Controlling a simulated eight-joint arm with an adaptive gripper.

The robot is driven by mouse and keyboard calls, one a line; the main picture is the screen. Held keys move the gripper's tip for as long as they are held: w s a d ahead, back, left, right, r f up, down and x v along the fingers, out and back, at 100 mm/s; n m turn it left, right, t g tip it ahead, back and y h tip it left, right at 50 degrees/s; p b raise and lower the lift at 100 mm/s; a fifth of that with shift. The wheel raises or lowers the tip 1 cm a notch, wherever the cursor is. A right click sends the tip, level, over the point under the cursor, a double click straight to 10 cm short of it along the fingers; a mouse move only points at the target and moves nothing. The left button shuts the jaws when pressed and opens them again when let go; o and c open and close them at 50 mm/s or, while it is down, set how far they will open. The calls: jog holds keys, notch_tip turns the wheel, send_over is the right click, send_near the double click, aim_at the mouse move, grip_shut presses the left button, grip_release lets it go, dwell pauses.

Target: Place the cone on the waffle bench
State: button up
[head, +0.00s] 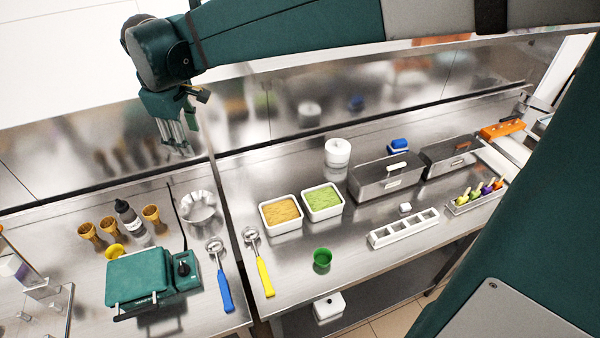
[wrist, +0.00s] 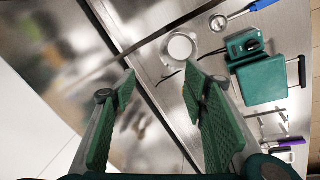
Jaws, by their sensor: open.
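Several brown waffle cones stand on the steel waffle bench (head: 60,262) at the left of the head view: a left cone (head: 90,233), a middle cone (head: 111,227) and a right cone (head: 153,215). The left two are close together; a dark-capped bottle stands between the middle and right ones. My gripper (head: 178,142) hangs in the air above and behind the bench, near the steel back wall. Its green fingers are spread and empty, as the wrist view (wrist: 160,85) also shows. I cannot make out any cone in the wrist view.
The green waffle iron (head: 150,277) stands in front of the cones, with a yellow item (head: 115,251) behind it. The bottle (head: 130,220), a metal bowl (head: 198,208) and a blue-handled scoop (head: 221,280) are nearby. Tubs (head: 281,214) stand on the right-hand counter.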

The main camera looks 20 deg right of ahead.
jog(key=s+d+f+m+t, duration=0.2)
jog(key=s+d+m, duration=0.4)
jog(key=s+d, duration=0.6)
jog(key=s+d+f+m+t, duration=0.2)
jog(key=s+d+m, duration=0.4)
jog(key=s+d, duration=0.7)
jog(key=shift+s+f, duration=0.6)
jog(key=shift+s, duration=0.4)
